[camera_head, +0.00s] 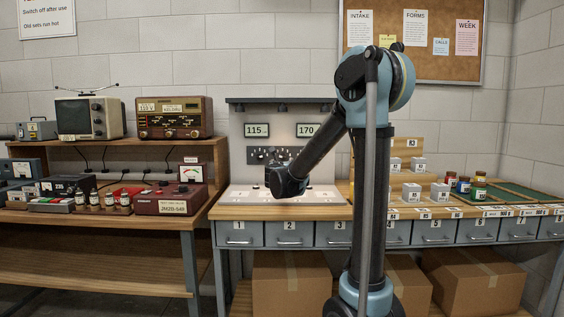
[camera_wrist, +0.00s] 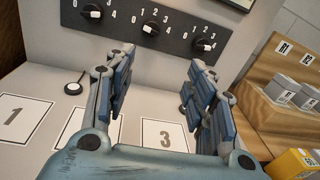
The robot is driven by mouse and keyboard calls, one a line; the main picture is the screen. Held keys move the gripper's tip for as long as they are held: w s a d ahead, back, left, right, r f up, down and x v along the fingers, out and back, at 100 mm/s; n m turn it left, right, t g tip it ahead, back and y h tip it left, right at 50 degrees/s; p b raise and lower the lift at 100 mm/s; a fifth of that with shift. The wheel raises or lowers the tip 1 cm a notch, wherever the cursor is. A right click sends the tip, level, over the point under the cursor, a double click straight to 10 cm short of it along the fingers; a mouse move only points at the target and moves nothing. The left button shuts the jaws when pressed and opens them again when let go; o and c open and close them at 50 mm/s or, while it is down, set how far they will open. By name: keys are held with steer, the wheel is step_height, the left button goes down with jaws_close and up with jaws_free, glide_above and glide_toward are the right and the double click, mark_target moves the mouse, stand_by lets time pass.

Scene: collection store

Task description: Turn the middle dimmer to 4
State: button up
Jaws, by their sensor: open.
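The dimmer panel is a dark strip with three black knobs on the upright grey board. The middle dimmer (camera_wrist: 151,29) shows at the top of the wrist view, between the left dimmer (camera_wrist: 92,11) and the right dimmer (camera_wrist: 206,43). Printed numbers surround each knob; the exact setting of the middle one is too small to read surely. My gripper (camera_wrist: 158,75) is open and empty, its fingers apart, below and short of the middle dimmer and not touching it. In the head view the panel (camera_head: 258,156) is partly hidden behind my arm.
A wooden stepped stand (camera_wrist: 265,100) with small boxes is at the right. Displays (camera_head: 257,130) reading 115 and 170 sit above the dimmers.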

steer(key=w+n, duration=0.1)
steer(key=w, duration=1.7)
steer(key=shift+d+y, duration=0.15)
steer(key=shift+y, duration=0.15)
steer(key=c, duration=1.1)
